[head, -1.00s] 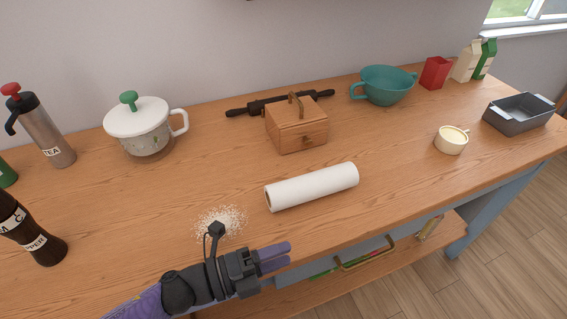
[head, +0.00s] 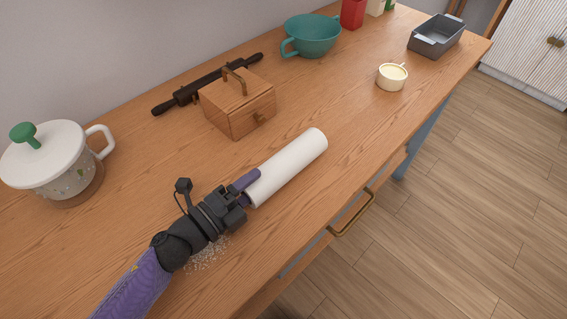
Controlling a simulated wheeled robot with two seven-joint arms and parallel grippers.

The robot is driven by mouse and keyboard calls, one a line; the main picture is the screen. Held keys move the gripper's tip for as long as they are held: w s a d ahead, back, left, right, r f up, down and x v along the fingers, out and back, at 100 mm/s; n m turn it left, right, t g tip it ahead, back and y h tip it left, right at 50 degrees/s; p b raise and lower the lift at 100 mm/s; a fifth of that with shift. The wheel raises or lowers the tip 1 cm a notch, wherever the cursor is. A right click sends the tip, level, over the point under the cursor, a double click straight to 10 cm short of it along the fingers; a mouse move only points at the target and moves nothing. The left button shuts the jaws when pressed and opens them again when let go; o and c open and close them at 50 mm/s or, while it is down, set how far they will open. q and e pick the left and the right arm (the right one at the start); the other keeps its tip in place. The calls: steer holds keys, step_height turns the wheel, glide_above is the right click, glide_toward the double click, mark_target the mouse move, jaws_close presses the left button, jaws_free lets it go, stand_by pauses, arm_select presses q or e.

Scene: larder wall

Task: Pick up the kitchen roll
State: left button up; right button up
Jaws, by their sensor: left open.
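The white kitchen roll (head: 290,167) lies on its side on the wooden counter, slanting from lower left to upper right in the head view. My left gripper (head: 247,189) is at the roll's near left end. Its purple fingers are open, and one finger overlaps the upper side of that end. The other finger is mostly hidden, so I cannot tell whether they touch the roll. My right gripper is not in view.
A wooden box (head: 238,103) and a dark rolling pin (head: 207,84) lie behind the roll. A lidded pot (head: 52,165) stands left, a teal bowl (head: 312,36) behind. Spilled white grains (head: 208,254) lie under my left wrist. The counter's front edge runs right of the roll.

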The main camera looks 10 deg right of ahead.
arm_select(q)
steer(key=shift+w+d, duration=0.15)
jaws_close()
stand_by(0.4)
